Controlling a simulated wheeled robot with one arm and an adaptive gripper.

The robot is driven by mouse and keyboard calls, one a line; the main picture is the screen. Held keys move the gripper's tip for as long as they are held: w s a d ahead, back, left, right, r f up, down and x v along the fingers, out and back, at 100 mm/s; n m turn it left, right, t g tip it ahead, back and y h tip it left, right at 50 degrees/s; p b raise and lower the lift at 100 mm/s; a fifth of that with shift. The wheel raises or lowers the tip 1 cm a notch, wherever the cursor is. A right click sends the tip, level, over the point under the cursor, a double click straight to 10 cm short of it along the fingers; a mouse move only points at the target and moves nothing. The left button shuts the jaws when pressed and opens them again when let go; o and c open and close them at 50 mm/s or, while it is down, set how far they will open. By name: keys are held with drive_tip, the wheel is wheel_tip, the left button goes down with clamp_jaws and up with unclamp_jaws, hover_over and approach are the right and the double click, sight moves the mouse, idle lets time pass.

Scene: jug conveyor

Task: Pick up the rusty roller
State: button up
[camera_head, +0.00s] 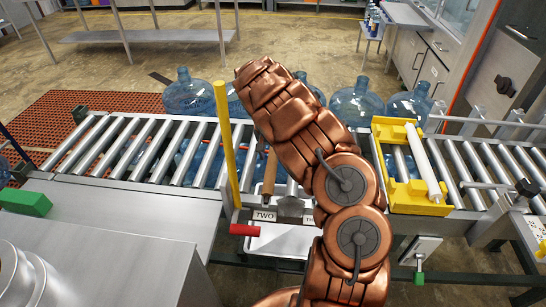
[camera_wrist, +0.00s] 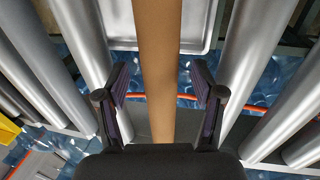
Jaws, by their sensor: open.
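The rusty roller (camera_wrist: 160,50) is a plain brown bar among silver rollers. In the wrist view it runs from the top edge down the middle. In the head view a short part of it, the rusty roller (camera_head: 270,172), shows just left of my copper arm, which hides the rest. My gripper (camera_wrist: 160,82) is open, with one dark finger on each side of the rusty roller. The fingers look apart from it, with a gap on both sides. The roller's lower end is hidden behind the gripper body. My gripper is hidden in the head view.
Silver rollers (camera_head: 113,148) flank the rusty one. A yellow post (camera_head: 226,140) rises left of my arm. A yellow cradle (camera_head: 420,207) with a pale roller (camera_head: 422,160) sits right on the conveyor. Blue jugs (camera_head: 187,97) stand behind. A metal tray (camera_head: 285,243) lies near the front edge.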

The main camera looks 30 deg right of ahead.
drive_tip(key=shift+f, duration=0.4)
drive_tip(key=shift+c, duration=0.4)
clamp_jaws()
